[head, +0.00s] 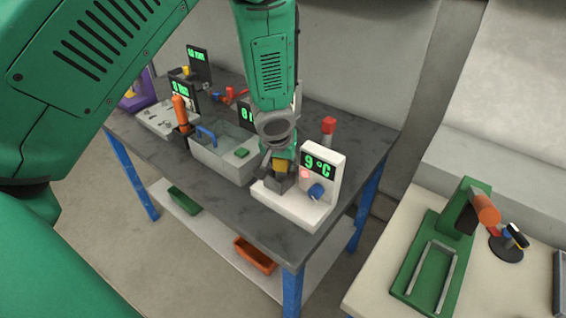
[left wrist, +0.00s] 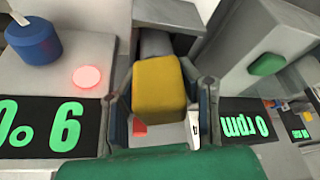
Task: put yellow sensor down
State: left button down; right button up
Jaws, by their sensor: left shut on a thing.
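The yellow sensor (left wrist: 158,88) is a yellow block that sits between the fingers of my left gripper (left wrist: 160,105) in the left wrist view. The gripper is at the left side of the white station (head: 290,205), whose display reads 9 °C. I cannot tell whether the sensor touches the station. The station carries a blue knob (head: 316,191) and a lit red light (head: 305,174). My right gripper is not in view.
A grey bin (head: 215,160) with a green block (head: 241,152) stands left of the station. Other display stations and tools stand farther back on the dark table (head: 135,135). A second table at right holds a green fixture (head: 440,250). An orange tray (head: 255,256) is on the lower shelf.

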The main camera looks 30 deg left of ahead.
pick_arm(q)
jog(key=shift+a, duration=0.2)
jog(key=c, duration=1.5)
grip_release()
jog(key=shift+a+f, duration=0.15)
jog(key=shift+o, duration=0.2)
jog(key=shift+a, duration=0.15)
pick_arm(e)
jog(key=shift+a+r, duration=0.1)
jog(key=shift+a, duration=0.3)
pick_arm(q)
jog(key=shift+d, duration=0.35)
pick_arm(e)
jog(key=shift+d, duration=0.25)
